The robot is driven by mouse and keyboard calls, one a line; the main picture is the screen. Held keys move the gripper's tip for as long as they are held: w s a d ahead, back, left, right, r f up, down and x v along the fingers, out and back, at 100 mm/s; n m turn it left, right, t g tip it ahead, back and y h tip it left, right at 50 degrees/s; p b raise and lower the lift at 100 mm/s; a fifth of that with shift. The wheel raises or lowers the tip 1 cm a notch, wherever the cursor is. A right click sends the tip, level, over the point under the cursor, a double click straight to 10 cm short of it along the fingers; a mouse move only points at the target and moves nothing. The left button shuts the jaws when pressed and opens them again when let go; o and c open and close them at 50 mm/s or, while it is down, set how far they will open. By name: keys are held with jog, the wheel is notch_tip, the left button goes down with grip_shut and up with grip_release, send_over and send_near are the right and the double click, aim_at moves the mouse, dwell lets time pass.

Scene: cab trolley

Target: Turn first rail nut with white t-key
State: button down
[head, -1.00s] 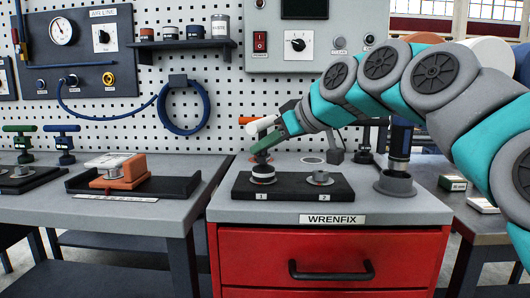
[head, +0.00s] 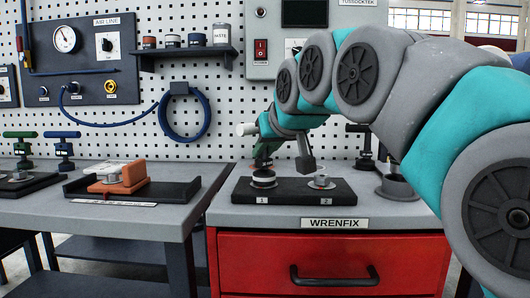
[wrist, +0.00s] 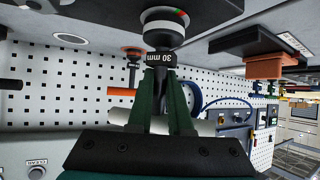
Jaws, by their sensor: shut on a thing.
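The black rail block (head: 292,194) lies on the WRENFIX trolley, with positions marked 1 and 2. My gripper (head: 265,152) has dark green fingers and is above position 1. In the wrist view my gripper (wrist: 163,88) is shut on the shaft of the white T-key (wrist: 122,117), labelled 30 mm. The key's white handle end (head: 246,129) sticks out left of my gripper. The key stands upright, its dark socket over the first rail nut (head: 263,183); the nut is mostly hidden, and how deep the socket sits is unclear. The second rail nut (head: 321,183) is bare.
A grey round holder (head: 397,187) stands right of the block, partly behind my arm. A black-handled key (head: 366,150) stands behind. An orange-handled key (wrist: 126,91) shows in the wrist view. The left bench holds an orange block (head: 122,178) on a dark tray.

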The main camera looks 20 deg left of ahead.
jog(key=shift+m+t+h, duration=0.8)
jog(key=shift+m+h, duration=0.5)
jog(key=shift+m, duration=0.3)
jog(key=shift+r, duration=0.15)
jog(key=shift+r+p, duration=2.2)
jog(key=shift+r, duration=1.5)
